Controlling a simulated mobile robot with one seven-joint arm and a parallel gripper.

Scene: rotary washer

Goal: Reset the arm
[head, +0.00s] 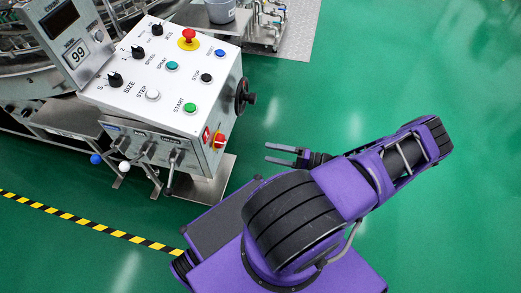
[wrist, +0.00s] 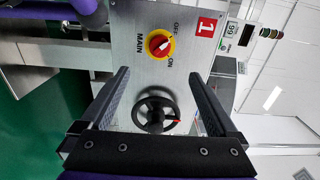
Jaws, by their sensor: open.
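My gripper (head: 284,154) is open and empty in the head view, held over the green floor to the right of the control box. In the wrist view my gripper (wrist: 156,92) shows its two dark fingers spread wide apart with nothing between them. The control box (head: 178,82) has a sloped white panel with knobs and coloured buttons. Its side face fills much of the wrist view, with a red and yellow main switch (wrist: 159,43) and a black handwheel (wrist: 156,112) seen beyond the fingers. The gripper appears apart from both.
The handwheel (head: 243,98) sticks out from the box's right side. Levers with ball knobs (head: 124,167) hang below the box front. A grey bucket (head: 220,11) stands at the back. A yellow-black floor stripe (head: 85,222) runs at left. The green floor (head: 400,75) at right is clear.

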